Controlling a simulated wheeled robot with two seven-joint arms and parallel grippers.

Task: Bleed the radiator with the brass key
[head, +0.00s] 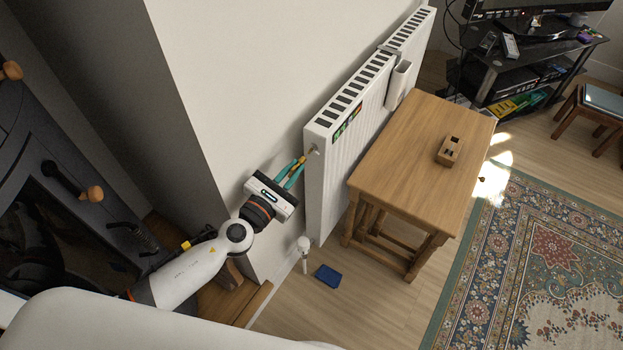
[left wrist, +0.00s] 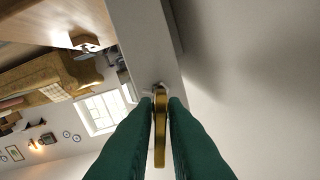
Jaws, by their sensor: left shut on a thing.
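The white radiator (head: 320,190) stands along the wall, with its small bleed valve (head: 315,149) at the upper near end. My left gripper (head: 298,168) is beside that end, its green fingers shut on the brass key (left wrist: 160,140). In the left wrist view the key points away from me between the fingers (left wrist: 160,115), and its far end is at or very close to the pale valve fitting on the radiator's end. I cannot tell whether the key is seated on the valve. My right gripper is out of view.
A wooden table (head: 410,150) stands close in front of the radiator, with a small wooden block (head: 450,151) on it. A white container (head: 398,85) hangs on the radiator. A blue item (head: 328,276) lies on the floor near the radiator valve (head: 304,244). A stove (head: 45,190) is at left.

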